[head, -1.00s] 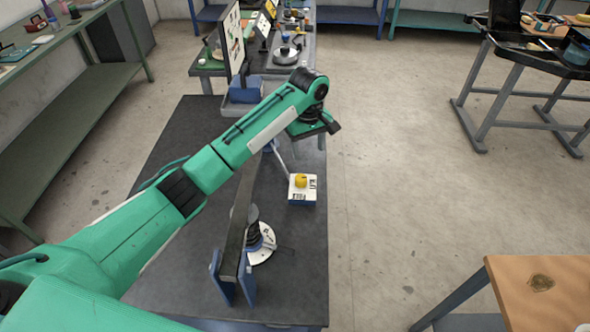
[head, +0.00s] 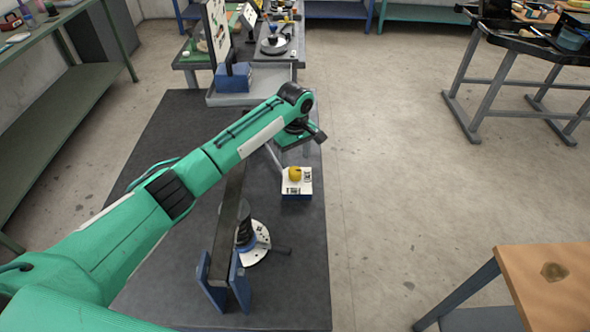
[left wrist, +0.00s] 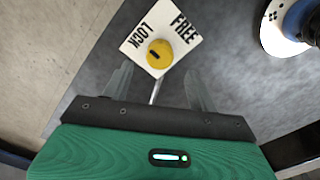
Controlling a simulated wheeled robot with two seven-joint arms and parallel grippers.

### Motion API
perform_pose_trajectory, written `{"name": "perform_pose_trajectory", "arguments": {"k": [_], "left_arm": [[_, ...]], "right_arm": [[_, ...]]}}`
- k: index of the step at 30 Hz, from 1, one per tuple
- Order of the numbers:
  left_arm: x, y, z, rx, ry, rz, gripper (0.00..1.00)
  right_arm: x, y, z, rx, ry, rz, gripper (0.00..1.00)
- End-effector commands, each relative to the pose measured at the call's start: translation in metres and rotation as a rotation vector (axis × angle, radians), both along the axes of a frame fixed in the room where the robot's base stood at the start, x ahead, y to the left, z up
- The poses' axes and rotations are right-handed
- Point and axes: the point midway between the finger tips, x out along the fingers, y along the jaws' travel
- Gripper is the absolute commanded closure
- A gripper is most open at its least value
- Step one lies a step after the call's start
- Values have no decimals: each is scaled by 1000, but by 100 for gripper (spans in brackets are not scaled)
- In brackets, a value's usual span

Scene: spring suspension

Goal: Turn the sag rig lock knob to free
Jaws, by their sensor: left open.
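The yellow lock knob (head: 295,174) sits on a small white-topped blue box (head: 297,190) at the right side of the dark bench. In the left wrist view the knob (left wrist: 159,54) has a short dark mark left of its middle, on the side toward the word LOCK. The white plate (left wrist: 165,20) reads LOCK at left and FREE at right. My left gripper (left wrist: 158,86) is open and empty, its two fingers spread just short of the knob and apart from it. In the head view the left gripper (head: 306,136) is over the bench, beyond the box. My right gripper is not in view.
The rig's long dark beam (head: 228,225), blue bracket (head: 238,285) and round white scale plate (head: 257,243) stand left and nearer than the box. A blue-based sign (head: 232,80) stands at the bench's far end. Open floor lies to the right.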

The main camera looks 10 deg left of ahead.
Motion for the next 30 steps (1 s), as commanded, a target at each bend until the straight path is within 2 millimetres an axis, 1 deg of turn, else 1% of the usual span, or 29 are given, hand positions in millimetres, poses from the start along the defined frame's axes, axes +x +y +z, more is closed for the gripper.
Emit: {"name": "perform_pose_trajectory", "arguments": {"k": [1,3,9,15,23,27,30], "left_arm": [[-1,0,-11,1,4,1,41],[-1,0,-25,1,4,0,41],[0,-1,-55,-1,2,0,41],[0,-1,-67,-1,1,-1,41],[0,0,-68,-1,1,-1,41],[0,0,-68,-1,-1,-1,68],[0,0,-68,-1,-1,-1,85]], "right_arm": [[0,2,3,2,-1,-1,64],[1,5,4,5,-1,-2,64],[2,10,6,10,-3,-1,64],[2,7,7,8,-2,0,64],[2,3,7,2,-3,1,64],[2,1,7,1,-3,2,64],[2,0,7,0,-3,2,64]]}}
